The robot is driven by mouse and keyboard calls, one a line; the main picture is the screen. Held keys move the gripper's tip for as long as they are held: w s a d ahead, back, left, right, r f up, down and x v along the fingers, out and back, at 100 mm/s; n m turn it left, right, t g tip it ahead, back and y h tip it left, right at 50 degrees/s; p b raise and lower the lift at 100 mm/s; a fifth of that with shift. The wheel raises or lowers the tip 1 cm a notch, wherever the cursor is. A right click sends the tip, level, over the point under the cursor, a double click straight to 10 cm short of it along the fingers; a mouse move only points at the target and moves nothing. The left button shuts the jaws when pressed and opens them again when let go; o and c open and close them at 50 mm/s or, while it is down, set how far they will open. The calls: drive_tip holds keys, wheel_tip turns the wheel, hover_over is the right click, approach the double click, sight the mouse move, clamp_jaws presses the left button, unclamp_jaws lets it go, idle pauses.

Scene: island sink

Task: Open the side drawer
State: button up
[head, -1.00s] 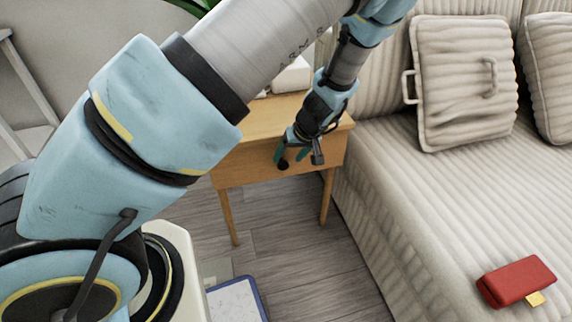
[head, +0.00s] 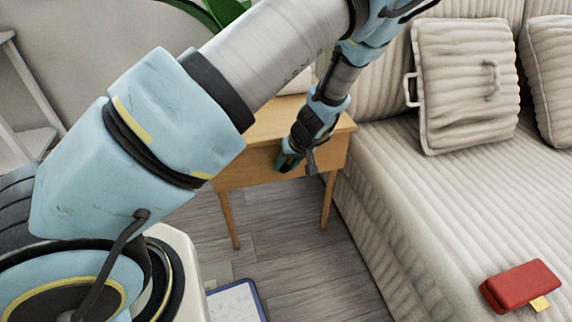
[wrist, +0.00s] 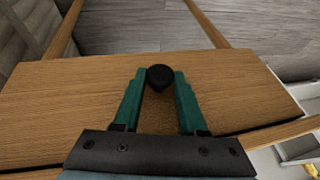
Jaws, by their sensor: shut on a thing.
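The side table's wooden drawer front (head: 262,170) faces me in the head view. It fills the middle of the wrist view (wrist: 230,90). A round black knob (wrist: 160,77) sits on it. My gripper (head: 286,165) is at the drawer front, with its green fingers (wrist: 165,75) on either side of the knob and shut on it. In the head view the fingers and wrist hide the knob. A thin dark line runs along the drawer front's edge in the wrist view; I cannot tell how far the drawer stands out.
A striped beige sofa (head: 440,190) stands close to the table's right side, with a red object (head: 520,286) on its seat. The table's slim wooden legs (head: 328,200) stand on grey plank floor (head: 290,235). A blue-rimmed flat item (head: 236,300) lies near my base.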

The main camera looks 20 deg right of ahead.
clamp_jaws()
